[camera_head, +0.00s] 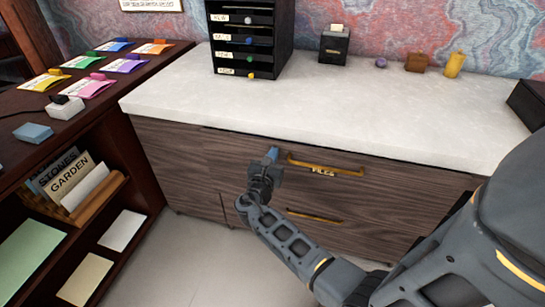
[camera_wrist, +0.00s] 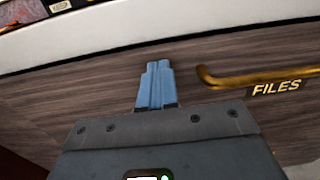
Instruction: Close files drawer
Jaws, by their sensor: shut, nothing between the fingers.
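The files drawer (camera_head: 375,190) is a dark wood-grain front under the white counter, with a brass handle (camera_head: 325,166) and a "FILES" label (camera_head: 323,173). In the head view its front looks about level with the cabinet face; I cannot tell whether a small gap is left. My gripper (camera_head: 272,154) is shut and empty, with blue fingers, in front of the drawer just left of the handle. In the wrist view the fingertips (camera_wrist: 155,66) point at the wood front, left of the handle (camera_wrist: 255,78) and the label (camera_wrist: 277,88). Whether they touch the wood is unclear.
A white counter (camera_head: 300,105) overhangs the drawers. On it stand a black drawer organizer (camera_head: 252,35) and small items. A lower drawer with a brass handle (camera_head: 314,215) sits beneath. A dark shelf desk (camera_head: 60,130) stands at the left. The floor (camera_head: 190,260) in front is clear.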

